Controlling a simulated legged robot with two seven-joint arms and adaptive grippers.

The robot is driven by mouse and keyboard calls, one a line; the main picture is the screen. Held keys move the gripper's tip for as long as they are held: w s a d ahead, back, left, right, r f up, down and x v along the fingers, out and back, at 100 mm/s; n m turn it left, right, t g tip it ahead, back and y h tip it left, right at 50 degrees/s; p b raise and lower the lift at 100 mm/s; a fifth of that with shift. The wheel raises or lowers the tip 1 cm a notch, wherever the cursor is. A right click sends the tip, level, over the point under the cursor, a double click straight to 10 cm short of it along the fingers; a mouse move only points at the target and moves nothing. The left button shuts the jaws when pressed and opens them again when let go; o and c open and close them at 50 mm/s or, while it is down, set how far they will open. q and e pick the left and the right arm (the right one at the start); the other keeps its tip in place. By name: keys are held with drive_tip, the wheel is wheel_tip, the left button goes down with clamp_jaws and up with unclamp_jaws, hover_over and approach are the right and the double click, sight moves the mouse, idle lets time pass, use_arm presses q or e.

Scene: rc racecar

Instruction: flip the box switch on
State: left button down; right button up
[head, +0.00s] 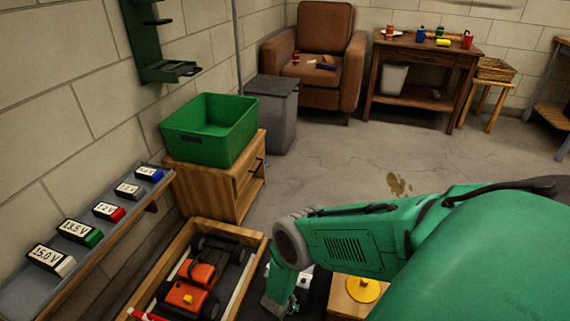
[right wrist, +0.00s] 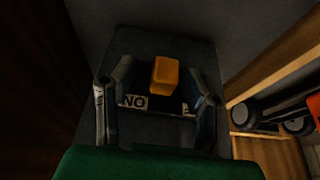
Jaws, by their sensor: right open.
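The box switch shows in the right wrist view as a dark grey panel (right wrist: 165,40) with an orange-yellow rocker or lever (right wrist: 165,76) standing out from it. A white label (right wrist: 134,101) beside the lever reads "NO" in this view, and a second label is mostly hidden by a finger. My right gripper (right wrist: 157,80) is open, its two fingers on either side of the lever; I cannot tell whether they touch it. In the head view my right gripper (head: 283,294) points down beside the car box, and the switch is mostly hidden behind it. My left gripper is not in view.
An orange and black RC car (head: 190,290) lies in a wooden box (head: 247,238) left of the gripper. A yellow round object (head: 363,289) sits on a wooden block to the right. A shelf (head: 75,256) holds voltage-labelled batteries. A green bin (head: 211,128) stands on a cabinet.

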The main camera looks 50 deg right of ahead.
drive_tip(key=v, duration=1.1)
drive_tip(key=shift+a+r, duration=0.2)
drive_tip(key=shift+r, duration=0.15)
drive_tip(key=shift+s, duration=0.1)
drive_tip(key=s+a+r+n+g+y, duration=0.1)
drive_tip(key=s+a+r+n+y, duration=0.15)
drive_tip(key=s+r+n, duration=0.5)
drive_tip(key=s+a+r+n+y, duration=0.1)
drive_tip(key=s+a+r+n, duration=0.2)
drive_tip(key=s+r+n, duration=0.7)
wheel_tip(320, 180, up, 20)
drive_tip(key=m+p, duration=0.4)
drive_tip(key=p, duration=1.2)
drive_tip(key=shift+w, duration=0.45)
drive_tip(key=shift+a+f+y, duration=0.15)
drive_tip(key=shift+f+y, duration=0.05)
drive_tip(key=shift+y, duration=0.05)
drive_tip(key=shift+c, duration=0.9)
